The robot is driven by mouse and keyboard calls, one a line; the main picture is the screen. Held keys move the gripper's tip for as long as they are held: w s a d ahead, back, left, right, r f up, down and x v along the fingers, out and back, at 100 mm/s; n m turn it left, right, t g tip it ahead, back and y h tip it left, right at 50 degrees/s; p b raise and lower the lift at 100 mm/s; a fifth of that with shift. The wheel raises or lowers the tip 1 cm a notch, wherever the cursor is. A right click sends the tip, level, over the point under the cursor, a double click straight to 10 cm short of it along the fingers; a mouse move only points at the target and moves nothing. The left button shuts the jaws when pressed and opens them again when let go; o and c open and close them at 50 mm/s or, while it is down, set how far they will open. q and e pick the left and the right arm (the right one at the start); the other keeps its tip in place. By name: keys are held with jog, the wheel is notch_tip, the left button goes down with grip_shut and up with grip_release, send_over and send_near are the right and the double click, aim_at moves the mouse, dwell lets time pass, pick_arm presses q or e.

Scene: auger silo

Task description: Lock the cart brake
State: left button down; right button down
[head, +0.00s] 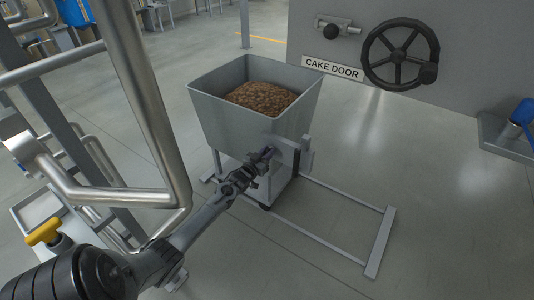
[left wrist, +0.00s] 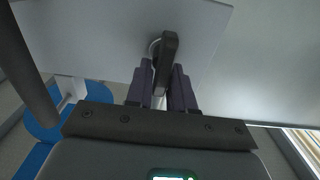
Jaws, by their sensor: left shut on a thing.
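The cart (head: 228,107) is a grey, open-topped hopper on a wheeled base, with brown crumbly material (head: 262,99) in it. My left gripper (head: 266,156) is at the front of the cart, just below the hopper's rim line. In the left wrist view, a dark lever (left wrist: 168,50) on a round pivot stands out from a grey plate (left wrist: 95,35). The left gripper's two fingers (left wrist: 160,88) are on either side of the lever and shut on it. In the head view the lever is mostly hidden by the gripper. My right gripper is not in view.
A floor frame (head: 330,247) surrounds the cart's base. A grey wall holds a black handwheel (head: 400,55), a latch (head: 332,30) and a "CAKE DOOR" sign (head: 332,67). Thick metal pipes (head: 140,90) stand close on the left. Open floor lies at the right.

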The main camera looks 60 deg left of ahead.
pick_arm(q)
jog(key=m+p, duration=0.2)
jog(key=m, duration=0.1)
jog(key=shift+w+d+r+m, duration=0.1)
jog(key=shift+d+m, duration=0.1)
jog(key=shift+m, duration=0.1)
jog(key=m+p, duration=0.1)
jog(key=m, duration=0.3)
jog(key=f+m, duration=0.1)
jog(key=m, duration=0.4)
jog(key=d+m+p, duration=0.1)
jog(key=m, duration=0.4)
jog(key=shift+w+f+p, duration=0.2)
jog(key=shift+f+p, duration=0.15)
jog(key=shift+f, duration=0.05)
jog(key=shift+m, duration=0.3)
jog(key=c, duration=1.2)
grip_release()
jog(key=shift+o, duration=0.2)
